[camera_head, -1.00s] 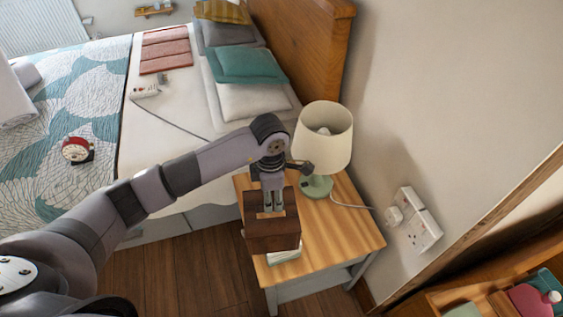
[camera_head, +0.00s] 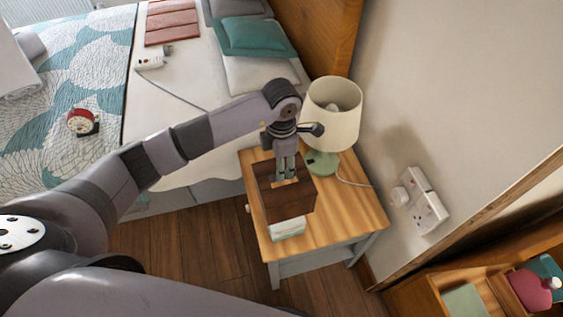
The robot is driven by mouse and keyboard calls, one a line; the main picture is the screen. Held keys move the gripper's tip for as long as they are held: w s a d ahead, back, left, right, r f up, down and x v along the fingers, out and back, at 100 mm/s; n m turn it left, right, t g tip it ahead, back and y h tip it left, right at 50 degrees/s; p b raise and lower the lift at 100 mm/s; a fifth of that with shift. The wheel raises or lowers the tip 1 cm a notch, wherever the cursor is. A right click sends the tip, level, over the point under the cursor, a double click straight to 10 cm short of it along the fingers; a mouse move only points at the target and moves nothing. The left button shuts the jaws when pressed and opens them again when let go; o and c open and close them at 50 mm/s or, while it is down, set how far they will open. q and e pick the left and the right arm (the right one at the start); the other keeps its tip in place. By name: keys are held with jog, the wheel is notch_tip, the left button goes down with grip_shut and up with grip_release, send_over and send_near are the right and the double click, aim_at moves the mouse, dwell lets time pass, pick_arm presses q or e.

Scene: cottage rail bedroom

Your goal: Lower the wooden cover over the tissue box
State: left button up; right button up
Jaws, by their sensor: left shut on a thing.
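The dark brown wooden cover (camera_head: 293,206) is a box shape with a slot in its top. My left gripper (camera_head: 287,178) comes from above and is shut on the cover at the slot. The white tissue box (camera_head: 288,230) shows at the cover's near edge, on the wooden bedside table (camera_head: 341,213). The cover hides most of the tissue box. I cannot tell how far the cover is around it or whether a gap is left beneath. My right gripper is not in view.
A lamp with a cream shade (camera_head: 331,112) and green base stands close behind the gripper. Its cable runs to a wall socket (camera_head: 423,204). The bed (camera_head: 182,95) is to the left, with a red alarm clock (camera_head: 81,122) on it. The table's right part is clear.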

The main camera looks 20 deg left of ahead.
pick_arm(q)
notch_tip(320, 180, down, 7)
jog(key=b, duration=0.5)
jog(key=shift+b, duration=0.3)
dwell(1.2)
jog(key=shift+b, duration=0.3)
jog(key=shift+f, duration=0.15)
jog(key=shift+f+b, duration=1.1)
jog(key=shift+f, duration=0.05)
jog(key=shift+f, duration=0.15)
dwell(0.4)
